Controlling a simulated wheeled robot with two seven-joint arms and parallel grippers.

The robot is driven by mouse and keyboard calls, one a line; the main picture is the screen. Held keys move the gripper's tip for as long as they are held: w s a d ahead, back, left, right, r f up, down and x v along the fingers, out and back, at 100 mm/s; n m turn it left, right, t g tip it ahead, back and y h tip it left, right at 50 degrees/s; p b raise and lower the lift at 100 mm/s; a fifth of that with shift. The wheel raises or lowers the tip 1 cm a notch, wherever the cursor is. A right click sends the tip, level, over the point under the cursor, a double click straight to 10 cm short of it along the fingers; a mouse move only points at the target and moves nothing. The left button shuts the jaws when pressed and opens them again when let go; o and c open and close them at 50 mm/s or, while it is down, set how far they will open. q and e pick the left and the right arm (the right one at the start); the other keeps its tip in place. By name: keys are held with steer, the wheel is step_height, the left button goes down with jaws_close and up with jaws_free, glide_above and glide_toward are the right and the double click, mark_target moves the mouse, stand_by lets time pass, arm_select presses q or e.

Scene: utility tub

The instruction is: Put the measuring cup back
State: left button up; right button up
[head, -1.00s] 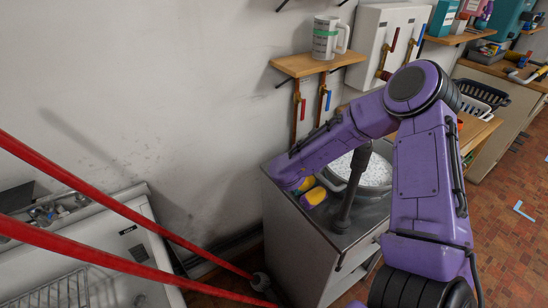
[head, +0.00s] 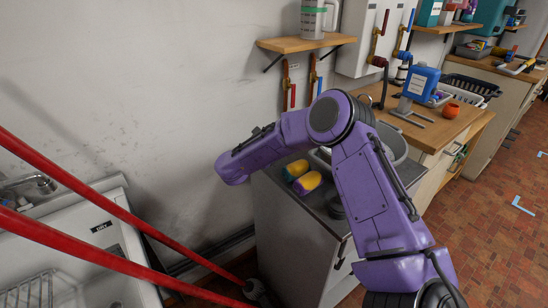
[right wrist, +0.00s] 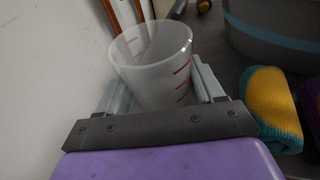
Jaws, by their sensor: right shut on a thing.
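The measuring cup (right wrist: 150,62) is a translucent white cup with red marks. In the right wrist view it stands between the two fingers of my right gripper (right wrist: 160,86), which is shut on it. The cup's open rim faces up and leans a little. In the head view the purple right arm reaches left over the cabinet's edge, and its gripper and the cup are hidden behind the forearm. My left gripper is not in view.
A wooden wall shelf (head: 300,43) holds a white jug with a green band (head: 317,18). The grey cabinet (head: 291,235) carries yellow rolled items (head: 306,183) and a grey basin (head: 393,146). Red bars (head: 120,207) cross the left side. A white sink (head: 62,238) stands lower left.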

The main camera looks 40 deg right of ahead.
step_height(320, 180, down, 2)
steer(key=shift+w+d+f, duration=0.1)
steer(key=shift+f+b, duration=0.2)
steer(key=shift+b, duration=0.2)
steer(key=o, duration=1.1)
steer(key=shift+r, duration=0.2)
steer(key=shift+a+r+p, duration=0.15)
steer(key=shift+a+p, duration=0.1)
steer(key=shift+p, duration=0.1)
steer(key=b+v, duration=0.2)
steer(key=v, duration=1)
steer(key=s+a+f+n+t+y, duration=0.25)
steer(key=s+f+n, duration=0.25)
steer(key=f+n, duration=0.7)
steer(key=s+a+f+n+t+y, duration=0.2)
steer(key=s+f+n+t+y, duration=0.2)
steer(key=f+n, duration=0.8)
steer(key=s+a+f+n+g+y, duration=0.1)
steer(key=s+f+n+g, duration=0.1)
steer(key=s+n, duration=0.5)
steer(key=s+a+f+n+g+y, duration=0.1)
steer(key=s+f+n+g+y, duration=0.1)
steer(key=s+f+n, duration=0.2)
steer(key=s+f+n+g+y, duration=0.2)
steer(key=s+n, duration=0.8)
steer(key=s, duration=0.5)
steer(key=shift+a+f+g+y, duration=0.25)
steer(key=shift+a+f, duration=0.15)
steer(key=shift+f, duration=0.05)
